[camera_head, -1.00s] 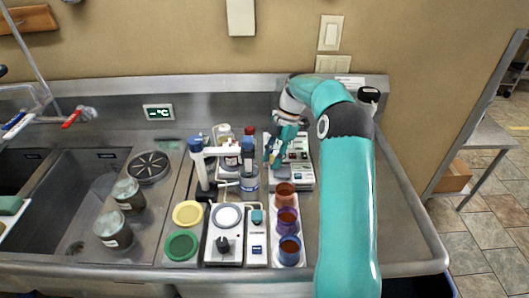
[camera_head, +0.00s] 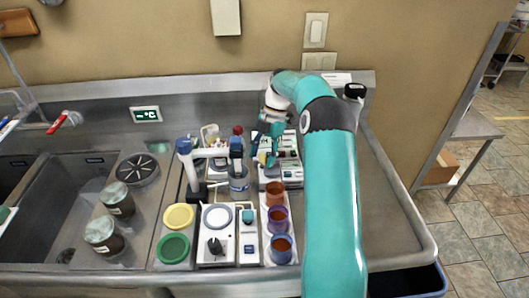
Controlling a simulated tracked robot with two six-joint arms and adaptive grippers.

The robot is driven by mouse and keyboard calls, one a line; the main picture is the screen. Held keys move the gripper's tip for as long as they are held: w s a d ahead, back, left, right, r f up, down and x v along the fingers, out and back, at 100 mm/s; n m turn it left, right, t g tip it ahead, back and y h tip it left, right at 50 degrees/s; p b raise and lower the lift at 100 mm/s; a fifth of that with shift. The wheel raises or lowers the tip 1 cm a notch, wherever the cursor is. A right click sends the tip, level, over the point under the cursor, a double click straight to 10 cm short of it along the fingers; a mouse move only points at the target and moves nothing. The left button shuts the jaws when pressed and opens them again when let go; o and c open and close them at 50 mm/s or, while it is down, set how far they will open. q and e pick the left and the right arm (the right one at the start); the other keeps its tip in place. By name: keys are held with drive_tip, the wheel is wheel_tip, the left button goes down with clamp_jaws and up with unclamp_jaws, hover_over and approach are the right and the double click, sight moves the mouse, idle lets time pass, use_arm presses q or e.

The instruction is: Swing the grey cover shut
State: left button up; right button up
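A white and grey instrument (camera_head: 292,157) stands at the back right of the metal counter. It has a grey surface on its left front part, but I cannot tell clearly which part is the cover or how far it is swung. My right gripper (camera_head: 267,148) hangs over the left side of this instrument, pointing down. Its fingers are small and dark in the view, so I cannot tell if they are open or touching anything. The gripper and wrist hide part of the instrument. My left gripper is out of view.
Several cups (camera_head: 275,193) stand in a row in front of the instrument. A white device with a round plate (camera_head: 217,216), a yellow lid (camera_head: 178,217) and a green lid (camera_head: 173,248) lie left of them. A stand with a white arm (camera_head: 190,165) rises behind. Counter right of my arm is clear.

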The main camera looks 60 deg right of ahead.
drive_tip(key=shift+a, duration=0.1)
drive_tip(key=v, duration=0.7)
idle(0.4)
drive_tip(key=shift+r, duration=0.1)
